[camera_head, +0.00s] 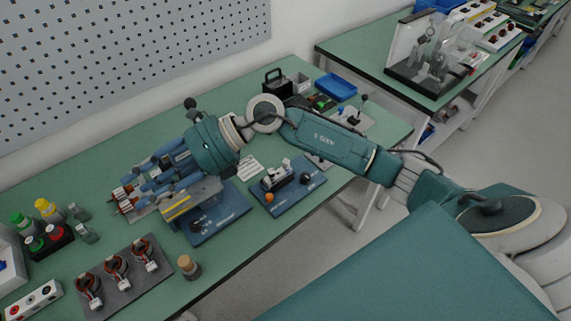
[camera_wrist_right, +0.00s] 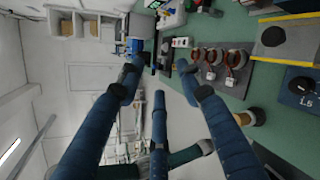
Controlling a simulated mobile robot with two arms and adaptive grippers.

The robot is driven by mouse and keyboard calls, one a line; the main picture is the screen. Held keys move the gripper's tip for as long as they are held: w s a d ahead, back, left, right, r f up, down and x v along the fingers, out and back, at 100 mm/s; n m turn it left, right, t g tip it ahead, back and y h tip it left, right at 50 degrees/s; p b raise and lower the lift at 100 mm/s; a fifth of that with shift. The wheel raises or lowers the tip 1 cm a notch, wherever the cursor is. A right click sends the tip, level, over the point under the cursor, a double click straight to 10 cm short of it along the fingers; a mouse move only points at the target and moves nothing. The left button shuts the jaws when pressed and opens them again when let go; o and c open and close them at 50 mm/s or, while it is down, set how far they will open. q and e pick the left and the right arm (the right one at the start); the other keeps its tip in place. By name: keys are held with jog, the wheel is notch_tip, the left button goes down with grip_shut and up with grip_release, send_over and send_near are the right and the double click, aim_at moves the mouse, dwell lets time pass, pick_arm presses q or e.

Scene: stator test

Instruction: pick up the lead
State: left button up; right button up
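My right gripper (camera_head: 135,188) has blue jointed fingers and reaches left over the green bench. In the right wrist view its fingers (camera_wrist_right: 160,85) are spread wide, with nothing held between them. I cannot single out the lead with certainty. A small item with red and dark parts (camera_head: 122,203) shows at the fingertips in the head view, partly hidden by them. Round stators with red and white wire ends (camera_head: 116,268) sit on a dark plate left of and nearer than the gripper; they also show in the wrist view (camera_wrist_right: 212,58). My left gripper is not in view.
A blue board (camera_head: 215,222) lies under the gripper, and another blue fixture (camera_head: 288,186) stands to its right. A cork-topped jar (camera_head: 188,266) stands near the front edge. Green and yellow-capped bottles (camera_head: 45,210) stand at left. A blue tray (camera_head: 336,87) is at the back.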

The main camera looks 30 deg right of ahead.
jog(key=w+d+f+n+h, duration=0.1)
jog(key=w+d+f+h, duration=0.1)
jog(key=d+f+h, duration=0.35)
jog(key=m+g+h, duration=0.1)
jog(key=g+h, duration=0.1)
jog(key=h, duration=0.7)
send_near(286, 161)
jog(key=shift+d+y, duration=0.1)
jog(key=shift+y, duration=0.15)
jog(key=shift+s+d+f, duration=0.1)
jog(key=shift+d+f, duration=0.1)
jog(key=shift+f, duration=0.1)
notch_tip(286, 161, down, 4)
jog(key=shift+f+p, duration=0.25)
jog(key=shift+p, duration=0.5)
notch_tip(286, 161, down, 5)
jog(key=p, duration=0.2)
jog(key=shift+p, duration=0.35)
jog(key=shift+f, duration=0.2)
jog(key=c, duration=0.9)
